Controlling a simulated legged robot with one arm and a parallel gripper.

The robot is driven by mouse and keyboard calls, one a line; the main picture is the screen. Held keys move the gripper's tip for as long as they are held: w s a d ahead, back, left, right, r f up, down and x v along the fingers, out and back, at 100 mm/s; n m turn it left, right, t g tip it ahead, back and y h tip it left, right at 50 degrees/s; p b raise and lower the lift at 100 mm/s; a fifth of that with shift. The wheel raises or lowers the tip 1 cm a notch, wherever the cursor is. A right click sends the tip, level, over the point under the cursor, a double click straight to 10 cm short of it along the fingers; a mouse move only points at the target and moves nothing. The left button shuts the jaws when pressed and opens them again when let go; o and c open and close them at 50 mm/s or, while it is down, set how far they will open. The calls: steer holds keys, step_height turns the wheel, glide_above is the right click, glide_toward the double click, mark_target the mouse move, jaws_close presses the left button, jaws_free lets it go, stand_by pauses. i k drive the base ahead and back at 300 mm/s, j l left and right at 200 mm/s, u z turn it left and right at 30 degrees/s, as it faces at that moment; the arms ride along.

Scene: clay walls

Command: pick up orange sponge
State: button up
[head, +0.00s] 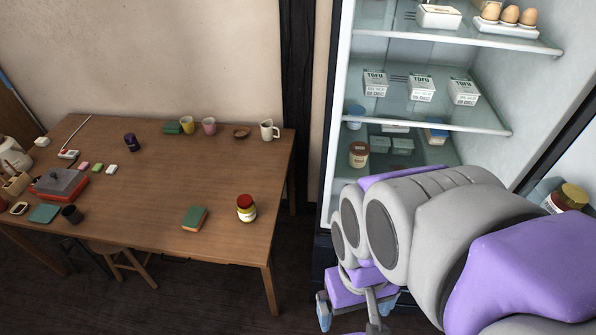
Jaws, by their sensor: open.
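A small block (195,218) with a green top and an orange-brown side lies on the wooden table near its front edge. It looks like the orange sponge, though at this size I cannot be sure. My gripper (355,312) is at the lower middle of the head view, in front of the fridge. It is open, well to the right of the block and apart from it. My grey and purple arm hides part of the gripper and the lower fridge.
The wooden table (160,193) holds a red-lidded jar (246,208) just right of the block, with cups (209,126) at the back and a grey-and-red box (60,184) at left. The open fridge (430,96) stands at right. A stool (122,262) is below the table.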

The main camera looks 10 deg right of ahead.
mark_target(192, 221)
steer(key=j+u, duration=0.15)
steer(key=u, duration=0.25)
steer(key=j+u, duration=0.1)
steer(key=u, duration=0.3)
steer(key=i+j+u, duration=0.1)
steer(key=u, duration=0.3)
steer(key=j+u, duration=0.1)
steer(key=u, duration=0.25)
steer(key=i+j, duration=0.25)
steer(key=i+u, duration=0.05)
